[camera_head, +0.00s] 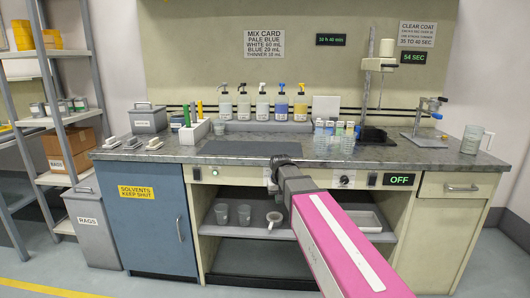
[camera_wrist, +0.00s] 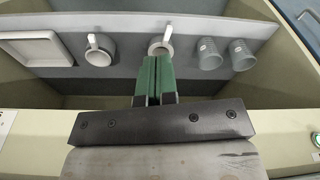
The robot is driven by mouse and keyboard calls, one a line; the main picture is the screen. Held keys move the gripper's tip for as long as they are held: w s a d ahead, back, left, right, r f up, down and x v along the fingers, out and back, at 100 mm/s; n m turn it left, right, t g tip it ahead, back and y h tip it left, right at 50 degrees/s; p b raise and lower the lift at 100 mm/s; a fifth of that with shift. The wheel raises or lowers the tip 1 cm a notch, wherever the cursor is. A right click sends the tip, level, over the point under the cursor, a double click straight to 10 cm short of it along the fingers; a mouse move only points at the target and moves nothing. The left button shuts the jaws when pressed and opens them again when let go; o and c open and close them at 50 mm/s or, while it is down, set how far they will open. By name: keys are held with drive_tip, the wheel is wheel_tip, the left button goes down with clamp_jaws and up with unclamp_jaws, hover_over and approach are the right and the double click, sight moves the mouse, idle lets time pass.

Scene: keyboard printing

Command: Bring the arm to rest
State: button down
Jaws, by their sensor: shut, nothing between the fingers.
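My gripper (camera_wrist: 153,62) is shut, its two green fingers pressed together with nothing between them. In the head view my pink arm reaches up from the bottom right, and its dark wrist end is in front of the bench's front edge. The fingertips are not clear in that view. In the wrist view the fingers overlap the picture of a white mug (camera_wrist: 160,42) on the lower shelf; I cannot tell the gap between them.
The bench (camera_head: 430,152) carries pump bottles (camera_head: 262,105), small jars (camera_head: 340,138) and stands. The shelf below holds grey cups (camera_head: 222,213), white mugs and a white tray (camera_head: 362,221). A storage rack (camera_head: 75,118) stands left. Floor (camera_head: 60,275) at front left is clear.

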drive_tip(key=s+d+f+m, duration=0.1)
drive_tip(key=s+d+f, duration=0.5)
drive_tip(key=s+f, duration=0.2)
drive_tip(key=s+d+f+g, duration=0.1)
drive_tip(key=s+d+f, duration=0.6)
drive_tip(key=s+f, duration=0.2)
drive_tip(key=shift+s+d+m+g, duration=0.15)
drive_tip(key=shift+s+m+g, duration=0.2)
drive_tip(key=shift+s, duration=0.4)
